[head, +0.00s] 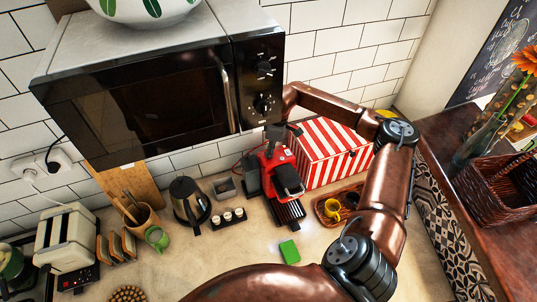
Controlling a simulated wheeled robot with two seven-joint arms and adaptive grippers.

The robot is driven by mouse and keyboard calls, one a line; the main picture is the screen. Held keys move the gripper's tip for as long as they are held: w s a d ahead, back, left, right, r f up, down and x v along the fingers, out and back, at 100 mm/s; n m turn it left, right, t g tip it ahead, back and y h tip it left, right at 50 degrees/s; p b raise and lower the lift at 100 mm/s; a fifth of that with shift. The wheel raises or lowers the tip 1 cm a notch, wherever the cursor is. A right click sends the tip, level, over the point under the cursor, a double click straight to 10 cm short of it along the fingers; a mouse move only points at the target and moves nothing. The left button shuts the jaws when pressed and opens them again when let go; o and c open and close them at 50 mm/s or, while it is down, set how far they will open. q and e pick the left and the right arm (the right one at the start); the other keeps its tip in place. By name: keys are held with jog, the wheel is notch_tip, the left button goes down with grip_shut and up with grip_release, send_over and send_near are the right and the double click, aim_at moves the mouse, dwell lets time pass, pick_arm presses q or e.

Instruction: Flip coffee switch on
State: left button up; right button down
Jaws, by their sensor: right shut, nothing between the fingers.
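The red coffee machine (275,170) stands on the counter below the right side of the microwave, with a black drip tray at its front. My right arm reaches over from the right, and its dark gripper (277,133) points down at the top rear of the machine. The gripper is shut and empty. I cannot tell whether it touches the machine. The coffee switch cannot be made out; it is small or hidden by the gripper. My left gripper is out of view.
A black microwave (150,90) hangs close to the left of my right gripper. A red-and-white striped box (328,152) stands right of the machine. A kettle (188,203), a cup rack (229,219), a green sponge (289,252) and a tray with a yellow cup (332,209) are nearby. The front counter is mostly clear.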

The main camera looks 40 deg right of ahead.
jog(key=shift+r+p, duration=2.15)
jog(key=shift+r, duration=1.35)
